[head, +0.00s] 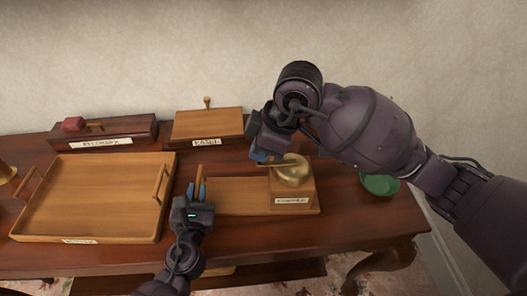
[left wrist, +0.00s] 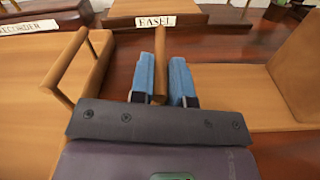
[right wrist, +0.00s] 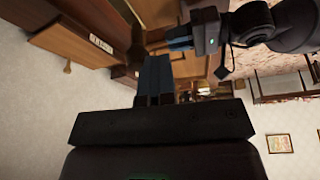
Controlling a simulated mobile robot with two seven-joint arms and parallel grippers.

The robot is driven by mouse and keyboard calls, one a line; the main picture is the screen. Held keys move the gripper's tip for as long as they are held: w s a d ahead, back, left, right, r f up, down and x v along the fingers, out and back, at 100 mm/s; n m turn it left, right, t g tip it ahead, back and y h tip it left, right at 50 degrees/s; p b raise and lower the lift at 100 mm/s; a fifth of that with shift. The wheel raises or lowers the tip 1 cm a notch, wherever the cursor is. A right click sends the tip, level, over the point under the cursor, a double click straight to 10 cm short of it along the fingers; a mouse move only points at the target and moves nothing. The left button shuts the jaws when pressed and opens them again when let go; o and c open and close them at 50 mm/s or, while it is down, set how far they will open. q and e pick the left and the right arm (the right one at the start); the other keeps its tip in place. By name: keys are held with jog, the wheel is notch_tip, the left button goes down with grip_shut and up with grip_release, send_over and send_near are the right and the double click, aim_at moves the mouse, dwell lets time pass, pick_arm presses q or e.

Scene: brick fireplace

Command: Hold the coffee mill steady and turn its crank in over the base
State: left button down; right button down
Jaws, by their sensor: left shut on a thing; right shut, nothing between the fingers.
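The coffee mill (head: 291,190) is a wooden box with a brass dome, at the right end of a flat wooden base board (head: 235,193). A thin bar, apparently the crank (head: 279,165), lies across the dome, partly hidden by my right gripper. My left gripper (head: 198,194) is shut on an upright wooden handle (left wrist: 160,55) at the board's left end. My right gripper (head: 262,157) is shut and empty just left of the dome; whether it touches the crank cannot be told. In the right wrist view its blue fingers (right wrist: 155,75) are together.
A handled wooden tray (head: 95,200) lies left of my left gripper. A recorder box (head: 105,137) and an easel box (head: 207,125) stand behind. A green bowl (head: 380,185) is at the right, below my right arm. The table's (head: 225,235) front strip is mostly clear.

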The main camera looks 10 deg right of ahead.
pick_arm(q)
jog(key=shift+f, duration=0.2)
pick_arm(e)
jog(key=shift+w+d+f+m, duration=0.15)
jog(key=shift+w+m, duration=0.1)
jog(key=shift+m, duration=0.15)
dwell(0.3)
jog(key=v, duration=0.7)
jog(key=shift+s+r, duration=0.15)
jog(key=shift+r, duration=0.2)
jog(key=shift+d, duration=0.1)
pick_arm(q)
jog(key=c, duration=1)
grip_release()
jog(key=shift+r, duration=0.1)
